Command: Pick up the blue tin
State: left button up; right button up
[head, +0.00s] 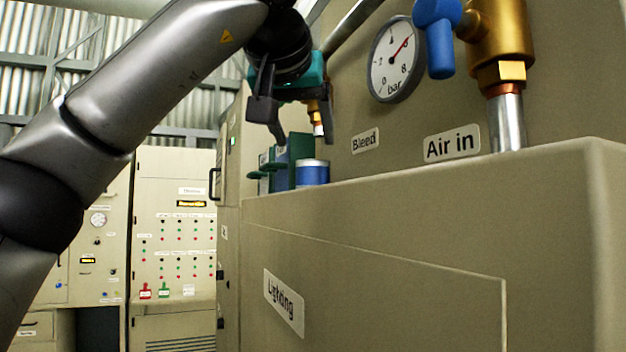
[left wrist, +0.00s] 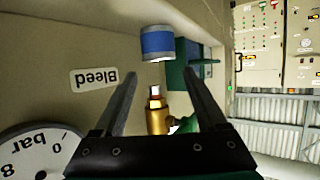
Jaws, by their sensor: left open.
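The blue tin (head: 312,174) has a pale rim and stands upright on the ledge of the beige machine, right beside a dark green part. It also shows in the left wrist view (left wrist: 157,43), beyond the fingertips. My left gripper (head: 304,138) is open and empty, above the tin and apart from it. In the left wrist view my left gripper (left wrist: 161,76) has its two fingers spread, with the brass bleed fitting (left wrist: 157,118) visible between them. My right gripper is not in view.
The green part (head: 292,160) stands close to the tin's left. The pressure gauge (head: 396,60), the "Bleed" label (head: 365,140) and a brass air valve with blue handle (head: 437,38) are on the wall to the right. The ledge right of the tin looks clear.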

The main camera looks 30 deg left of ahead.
aim_at(310, 173)
pick_arm(q)
jog(key=p+x, duration=0.1)
jog(key=x, duration=0.6)
jog(key=shift+w+f, duration=0.2)
jog(key=shift+d, duration=0.1)
jog(key=c, duration=1)
jog(key=shift+s+r, duration=0.1)
